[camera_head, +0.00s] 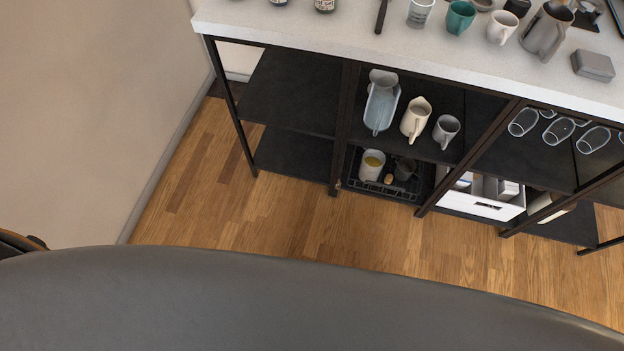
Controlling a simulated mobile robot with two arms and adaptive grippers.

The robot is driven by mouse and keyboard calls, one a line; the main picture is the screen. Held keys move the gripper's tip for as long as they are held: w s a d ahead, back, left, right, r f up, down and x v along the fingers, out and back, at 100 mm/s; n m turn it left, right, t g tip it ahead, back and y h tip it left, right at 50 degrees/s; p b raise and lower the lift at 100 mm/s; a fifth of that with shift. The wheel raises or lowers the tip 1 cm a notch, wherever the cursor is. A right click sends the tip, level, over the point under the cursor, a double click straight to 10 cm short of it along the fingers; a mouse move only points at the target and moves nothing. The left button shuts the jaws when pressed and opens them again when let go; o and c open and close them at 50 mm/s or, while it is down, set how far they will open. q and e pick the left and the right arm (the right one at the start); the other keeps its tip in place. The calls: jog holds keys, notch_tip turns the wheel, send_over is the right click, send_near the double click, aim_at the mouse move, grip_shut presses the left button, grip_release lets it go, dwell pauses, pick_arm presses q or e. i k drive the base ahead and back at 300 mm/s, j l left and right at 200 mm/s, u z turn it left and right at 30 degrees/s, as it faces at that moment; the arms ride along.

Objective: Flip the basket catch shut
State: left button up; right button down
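A black wire basket or rack (408,195) sits on the low shelf of the second bay of the shelving unit. It holds a pale cup (371,166) with something yellow inside, a dark cup (404,169) and a small brown item (389,178). A tiny light-coloured spot (338,185) shows by the basket's left front corner, beside the unit's post. It is too small to tell whether it is a catch. No catch can be made out clearly, nor whether one is open or shut. Neither of my grippers is in view.
A jug (381,103) and two mugs stand on the shelf above. A white box (481,205) is right of the basket. The pale worktop (300,30) carries cups and a metal pitcher (546,32). Wooden floor (270,215) before the unit is clear; a wall (90,100) stands left.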

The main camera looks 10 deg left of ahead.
aim_at(338, 185)
jog(key=j+z, duration=0.75)
jog(key=j, duration=0.15)
